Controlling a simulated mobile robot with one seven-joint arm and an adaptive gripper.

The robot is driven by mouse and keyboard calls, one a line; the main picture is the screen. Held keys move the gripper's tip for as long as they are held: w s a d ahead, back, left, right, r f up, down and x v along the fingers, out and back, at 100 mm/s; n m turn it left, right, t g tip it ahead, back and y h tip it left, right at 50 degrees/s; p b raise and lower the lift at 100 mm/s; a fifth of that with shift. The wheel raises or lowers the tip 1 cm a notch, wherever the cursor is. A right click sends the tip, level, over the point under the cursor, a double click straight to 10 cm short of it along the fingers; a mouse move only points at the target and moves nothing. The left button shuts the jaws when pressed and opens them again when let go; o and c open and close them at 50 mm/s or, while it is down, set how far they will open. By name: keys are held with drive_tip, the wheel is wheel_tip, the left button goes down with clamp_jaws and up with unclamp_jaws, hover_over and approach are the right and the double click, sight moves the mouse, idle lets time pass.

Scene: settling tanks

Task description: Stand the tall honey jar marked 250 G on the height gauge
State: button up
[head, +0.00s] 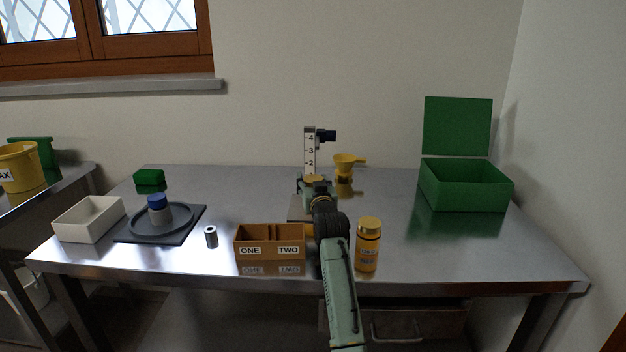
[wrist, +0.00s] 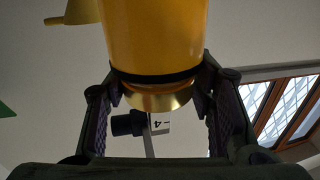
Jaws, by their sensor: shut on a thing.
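An amber honey jar (wrist: 155,40) with a gold lid is between the fingers of my gripper (wrist: 160,95) in the wrist view. My gripper is shut on it near the lid; no label faces the camera. In the head view my gripper (head: 315,188) is in front of the height gauge (head: 309,152), and only a bit of the gold lid (head: 314,178) shows. The gauge's numbered scale also shows beyond the jar in the wrist view (wrist: 159,123). The jar's lower part is hidden, so I cannot tell whether it touches the gauge's base (head: 296,209).
Another gold-lidded jar (head: 367,247) stands right of my arm; its label is too small to read. A two-part box (head: 270,250) marked ONE and TWO is left. A yellow funnel (head: 345,160) stands behind. A green open box (head: 465,190) is at right, a white bin (head: 88,222) far left.

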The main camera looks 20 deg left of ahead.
drive_tip(key=o, duration=1.6)
drive_tip(key=shift+c, duration=0.2)
